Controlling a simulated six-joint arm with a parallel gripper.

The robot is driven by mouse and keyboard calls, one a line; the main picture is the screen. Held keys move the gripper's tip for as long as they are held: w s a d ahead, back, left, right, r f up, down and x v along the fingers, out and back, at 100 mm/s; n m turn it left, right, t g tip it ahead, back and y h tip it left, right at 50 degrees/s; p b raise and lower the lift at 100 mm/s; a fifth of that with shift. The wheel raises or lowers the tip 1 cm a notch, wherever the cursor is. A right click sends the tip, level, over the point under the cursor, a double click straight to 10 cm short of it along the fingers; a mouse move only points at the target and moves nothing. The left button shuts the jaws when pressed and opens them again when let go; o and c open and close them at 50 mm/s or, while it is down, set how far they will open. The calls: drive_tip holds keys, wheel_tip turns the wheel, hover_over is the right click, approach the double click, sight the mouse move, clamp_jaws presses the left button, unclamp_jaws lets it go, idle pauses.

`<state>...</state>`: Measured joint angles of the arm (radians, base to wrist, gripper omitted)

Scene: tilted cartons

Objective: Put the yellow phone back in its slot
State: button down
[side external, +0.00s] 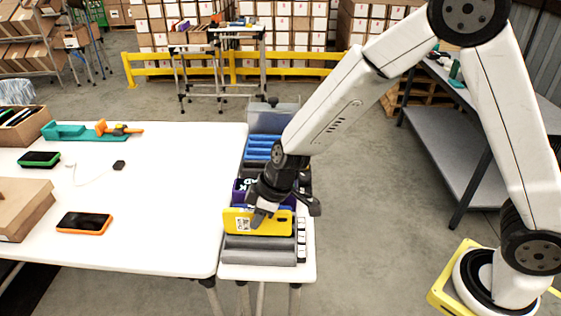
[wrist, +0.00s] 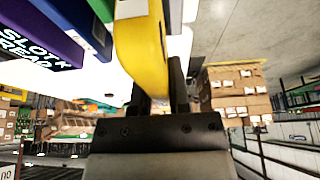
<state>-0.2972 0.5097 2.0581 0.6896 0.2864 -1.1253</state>
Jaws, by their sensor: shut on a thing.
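The yellow phone (side external: 282,224) stands on edge at the front part of the slotted rack (side external: 262,250), its back with a white label facing the side camera. My gripper (side external: 262,208) is shut on its upper edge, one dark finger lying across the labelled face. In the wrist view the yellow phone (wrist: 145,45) rises edge-on from between the fingers of my gripper (wrist: 155,90). The phone's lower edge meets the grey padded rack front; whether it sits inside a slot I cannot tell.
A purple item (side external: 239,188) with white lettering stands just behind the phone. Blue padded dividers (side external: 262,148) lie farther back. The white table (side external: 170,190) at left holds an orange-edged phone (side external: 84,223), a green-edged phone (side external: 39,159) and a carton (side external: 22,208). Its middle is mostly clear.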

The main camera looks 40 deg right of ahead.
sight(262, 233)
drive_tip(key=shift+f, duration=1)
drive_tip(key=shift+f, duration=0.3)
drive_tip(key=shift+f, duration=2.15)
drive_tip(key=shift+f, duration=0.35)
drive_tip(key=c, duration=0.5)
unclamp_jaws()
drive_tip(key=shift+r, duration=0.15)
drive_tip(key=shift+v, duration=3.75)
